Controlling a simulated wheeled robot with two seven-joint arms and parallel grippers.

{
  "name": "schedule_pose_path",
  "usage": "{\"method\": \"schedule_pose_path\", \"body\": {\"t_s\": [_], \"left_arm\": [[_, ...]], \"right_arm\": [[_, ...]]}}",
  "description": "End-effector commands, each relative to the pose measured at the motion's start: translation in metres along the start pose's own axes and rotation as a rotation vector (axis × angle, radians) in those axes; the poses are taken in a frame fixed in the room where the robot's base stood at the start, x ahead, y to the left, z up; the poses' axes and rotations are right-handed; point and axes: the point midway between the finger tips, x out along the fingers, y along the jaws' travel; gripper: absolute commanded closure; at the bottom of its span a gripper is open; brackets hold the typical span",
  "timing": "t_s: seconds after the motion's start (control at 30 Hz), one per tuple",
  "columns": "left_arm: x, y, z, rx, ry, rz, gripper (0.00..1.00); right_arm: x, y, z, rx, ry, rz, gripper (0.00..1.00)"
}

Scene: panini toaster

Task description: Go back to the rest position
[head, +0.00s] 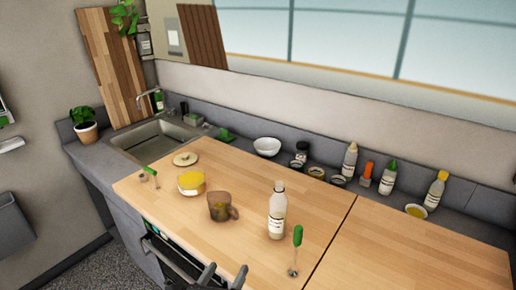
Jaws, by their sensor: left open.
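My left gripper (223,273) shows at the bottom edge, in front of the counter's front edge. Its two grey fingers are apart with nothing between them. The rest of it is cut off by the frame. My right gripper is not in view. No object is seen in contact with the left fingers.
The wooden worktop (400,250) carries a white bottle (278,212), a green-handled tool (297,240), a brown mug (220,207) and a yellow-filled bowl (191,183). An oven front (172,257) lies below its edge. The sink (155,140) is behind left. The worktop's right part is clear.

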Motion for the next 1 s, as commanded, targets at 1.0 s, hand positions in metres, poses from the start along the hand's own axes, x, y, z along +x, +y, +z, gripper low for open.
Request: {"method": "schedule_pose_path", "body": {"t_s": [1.0], "left_arm": [[-0.2,0.114,-0.101,-2.206,-0.286,1.305,0.27]], "right_arm": [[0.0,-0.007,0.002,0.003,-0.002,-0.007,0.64]]}}
